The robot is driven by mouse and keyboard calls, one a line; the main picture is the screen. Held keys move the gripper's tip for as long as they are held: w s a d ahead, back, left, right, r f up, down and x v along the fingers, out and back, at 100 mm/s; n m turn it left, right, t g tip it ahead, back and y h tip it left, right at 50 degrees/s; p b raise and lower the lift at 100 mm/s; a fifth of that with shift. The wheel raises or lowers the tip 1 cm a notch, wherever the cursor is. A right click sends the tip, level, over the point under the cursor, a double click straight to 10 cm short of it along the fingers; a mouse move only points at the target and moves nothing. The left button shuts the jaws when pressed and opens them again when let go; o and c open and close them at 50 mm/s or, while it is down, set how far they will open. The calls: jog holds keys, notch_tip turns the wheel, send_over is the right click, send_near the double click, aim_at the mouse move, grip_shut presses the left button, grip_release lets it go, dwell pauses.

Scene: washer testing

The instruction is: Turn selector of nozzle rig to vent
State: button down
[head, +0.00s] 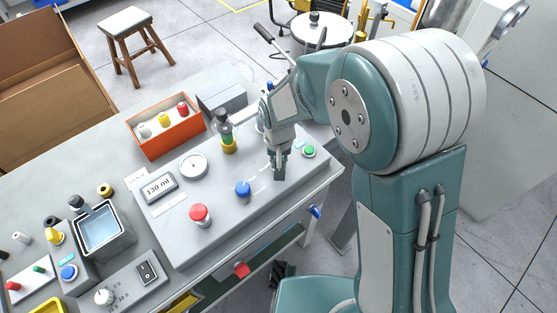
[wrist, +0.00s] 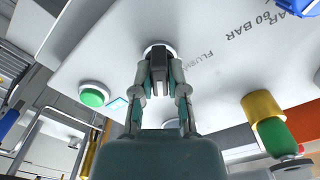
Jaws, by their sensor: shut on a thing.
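The nozzle rig (head: 190,238) is a grey sloped panel on the bench. Its selector (wrist: 158,54) is a dark bar-shaped knob on a pale round base in the wrist view. My gripper (wrist: 160,80) is shut on this knob, one finger on each side. In the head view my gripper (head: 280,165) reaches down onto the right part of the panel and mostly hides the selector. "FLUSH" and "60 BAR" are printed on the panel near the knob. The vent mark cannot be read, so I cannot tell which position the selector points to.
A green button (head: 309,151) is close right of my gripper. A blue knob (head: 243,188), a red button (head: 200,214), a gauge (head: 193,166) and a "130 ml" display (head: 159,187) are to the left. A yellow-and-green nozzle (head: 229,145) stands behind. An orange bin (head: 168,145) is further back.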

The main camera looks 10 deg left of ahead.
jog(key=n, duration=0.6)
jog(key=shift+n, duration=0.3)
dwell(0.5)
jog(key=c, duration=0.7)
grip_release()
jog(key=shift+o, duration=0.2)
notch_tip(320, 180, up, 12)
jog(key=shift+a, duration=0.1)
